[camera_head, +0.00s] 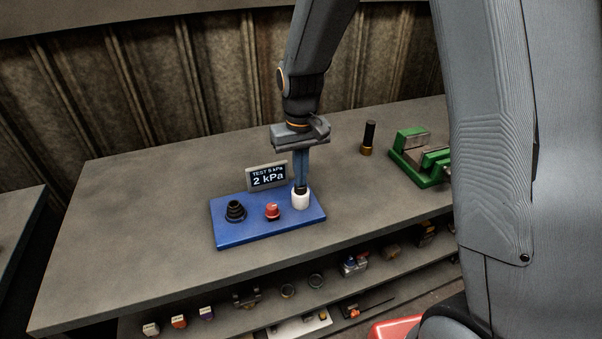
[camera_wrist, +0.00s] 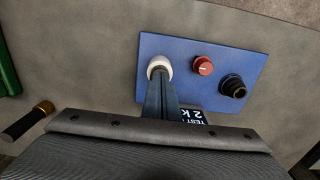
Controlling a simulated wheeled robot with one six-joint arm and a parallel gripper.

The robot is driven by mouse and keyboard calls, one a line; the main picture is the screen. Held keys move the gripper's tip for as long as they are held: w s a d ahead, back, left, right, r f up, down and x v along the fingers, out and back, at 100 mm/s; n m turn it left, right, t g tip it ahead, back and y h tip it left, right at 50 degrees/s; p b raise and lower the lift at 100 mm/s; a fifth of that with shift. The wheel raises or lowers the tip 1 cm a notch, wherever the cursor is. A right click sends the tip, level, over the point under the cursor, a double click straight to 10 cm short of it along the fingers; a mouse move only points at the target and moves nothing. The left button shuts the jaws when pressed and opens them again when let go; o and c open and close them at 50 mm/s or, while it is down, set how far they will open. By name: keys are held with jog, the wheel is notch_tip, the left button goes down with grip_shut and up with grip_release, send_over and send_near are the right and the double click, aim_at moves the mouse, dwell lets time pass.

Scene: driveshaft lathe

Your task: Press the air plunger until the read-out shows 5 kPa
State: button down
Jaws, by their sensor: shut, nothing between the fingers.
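The blue test board (camera_head: 240,236) lies on the grey bench. Its read-out (camera_head: 268,176) shows "TEST 5 kPa" and below it "2 kPa". The white air plunger (camera_head: 300,202) stands at the right end of the board, with a dark top. My gripper (camera_head: 300,188) is shut and points down, its fingertips at the top of the plunger. In the wrist view the fingertips meet the white plunger (camera_wrist: 159,65) and hide part of it. Whether they touch or press it is hard to tell.
A red knob (camera_head: 272,211) and a black ribbed boot (camera_head: 235,210) sit on the board left of the plunger. A green vise (camera_head: 422,158) and a black-handled tool (camera_head: 369,138) stand to the right. The bench left of the board is clear.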

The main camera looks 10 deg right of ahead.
jog(key=shift+s+f, duration=0.1)
jog(key=shift+f, duration=0.6)
jog(key=shift+r+p, duration=0.3)
jog(key=shift+r, duration=0.05)
notch_tip(320, 180, up, 14)
jog(key=shift+f, duration=0.15)
dwell(0.4)
jog(key=s+d+f+m+t+b, duration=0.1)
jog(key=s+d+f+m+b, duration=0.1)
jog(key=s+d+f, duration=0.8)
jog(key=s+f+b, duration=0.1)
jog(key=s, duration=0.3)
jog(key=shift+d+f, duration=0.15)
jog(key=shift+w, duration=0.1)
dwell(3.0)
